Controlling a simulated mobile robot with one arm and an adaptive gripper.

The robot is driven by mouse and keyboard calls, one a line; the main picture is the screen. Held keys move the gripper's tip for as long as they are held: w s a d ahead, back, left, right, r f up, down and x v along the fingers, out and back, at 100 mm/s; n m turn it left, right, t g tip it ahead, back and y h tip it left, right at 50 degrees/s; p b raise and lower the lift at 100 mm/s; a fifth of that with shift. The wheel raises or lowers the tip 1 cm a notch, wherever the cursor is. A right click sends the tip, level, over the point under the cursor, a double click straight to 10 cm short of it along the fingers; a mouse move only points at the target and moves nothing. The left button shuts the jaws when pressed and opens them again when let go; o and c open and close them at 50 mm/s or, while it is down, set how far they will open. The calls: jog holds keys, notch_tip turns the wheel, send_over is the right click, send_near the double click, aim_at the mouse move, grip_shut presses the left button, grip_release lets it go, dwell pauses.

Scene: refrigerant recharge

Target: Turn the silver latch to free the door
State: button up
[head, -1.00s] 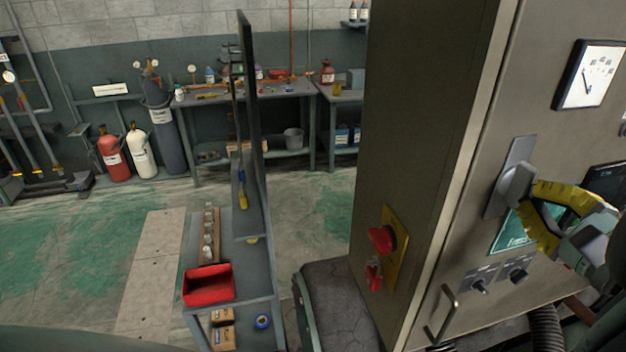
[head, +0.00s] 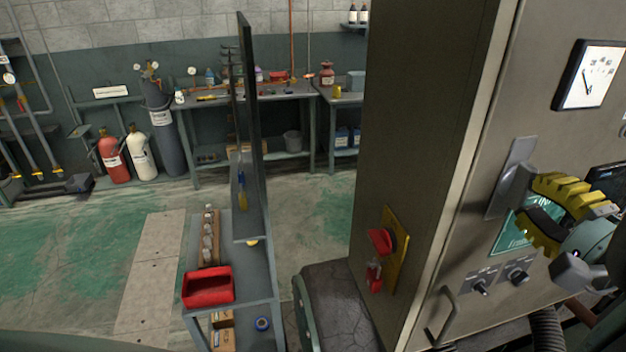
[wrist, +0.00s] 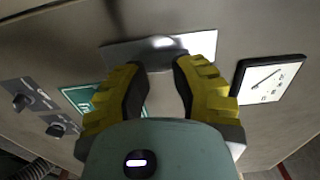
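The silver latch (head: 510,178) is a pale metal plate on the grey cabinet door, left of my gripper in the head view. In the wrist view the latch (wrist: 160,46) lies across the top centre, just beyond the fingertips, with a bright glint in its middle. My gripper (head: 530,203) has yellow ribbed fingers with dark pads, one above the other in the head view. In the wrist view the gripper (wrist: 160,66) shows a clear gap between the fingers, with nothing visibly clamped. Whether a fingertip touches the latch I cannot tell. The door (head: 460,235) looks closed.
A dial gauge (head: 591,75) sits up right of the latch. A green label (head: 511,235), two switches (head: 499,280) and a bar handle (head: 443,314) are lower on the door. A red rotary switch (head: 381,242) is on the cabinet's side. A cart with a red bin (head: 208,286) stands left.

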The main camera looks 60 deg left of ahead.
jog(key=shift+o, duration=1)
jog(key=shift+d, duration=0.1)
jog(key=shift+b+v, duration=0.55)
jog(key=shift+v, duration=0.6)
jog(key=b+v, duration=0.4)
jog(key=v, duration=0.2)
jog(key=shift+d+b, duration=0.2)
jog(key=shift+b, duration=0.2)
jog(key=shift+s+r, duration=0.1)
jog(key=shift+s, duration=0.1)
